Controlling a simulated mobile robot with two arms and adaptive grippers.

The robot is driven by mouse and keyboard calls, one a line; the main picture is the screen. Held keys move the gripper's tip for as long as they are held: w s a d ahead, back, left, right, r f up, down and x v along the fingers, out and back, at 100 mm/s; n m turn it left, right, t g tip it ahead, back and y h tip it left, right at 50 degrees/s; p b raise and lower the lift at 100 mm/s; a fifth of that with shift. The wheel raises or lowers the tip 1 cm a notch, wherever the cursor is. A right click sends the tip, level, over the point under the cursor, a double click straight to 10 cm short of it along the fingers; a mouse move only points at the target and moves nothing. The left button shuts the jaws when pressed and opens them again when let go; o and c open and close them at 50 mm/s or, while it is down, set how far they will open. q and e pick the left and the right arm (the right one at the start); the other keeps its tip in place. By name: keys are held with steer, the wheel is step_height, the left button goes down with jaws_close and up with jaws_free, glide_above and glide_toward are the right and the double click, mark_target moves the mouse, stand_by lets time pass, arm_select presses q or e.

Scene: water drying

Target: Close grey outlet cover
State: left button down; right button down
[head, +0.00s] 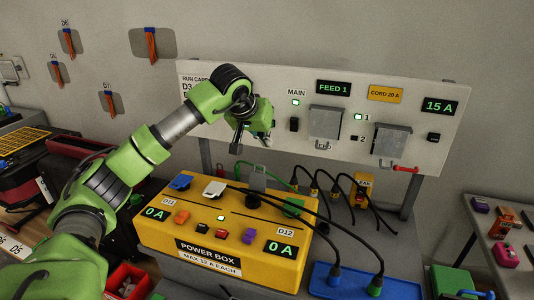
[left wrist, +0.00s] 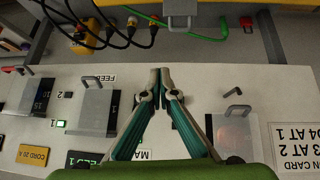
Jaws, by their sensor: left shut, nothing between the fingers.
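The grey outlet cover (head: 257,178) stands raised at the back of the yellow power box (head: 190,235). A black plug and cable sit just in front of it. Blue (head: 180,182), white (head: 215,189) and green (head: 293,206) covers share the box top. My left gripper (head: 237,147) is shut and empty, in front of the wall panel and above and behind the box, apart from the grey cover. Its fingertips (left wrist: 160,75) meet in the left wrist view, over the panel. My right gripper is not in view.
The wall panel (head: 350,92) carries grey flaps (head: 324,122) with handles, switches and lit displays. A green cable (head: 247,163) runs behind the box. A side table (head: 500,230) stands right.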

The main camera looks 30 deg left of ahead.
arm_select(q)
steer(key=a+r+y, duration=0.1)
steer(key=a, duration=0.1)
steer(key=p, duration=0.3)
glide_above(258, 178)
steer(key=w, duration=0.2)
steer(key=shift+w+a+f, duration=0.1)
steer(key=shift+a+f, duration=0.05)
steer(key=shift+f, duration=2.1)
steer(key=shift+a+f, duration=0.15)
steer(key=shift+f, duration=2.05)
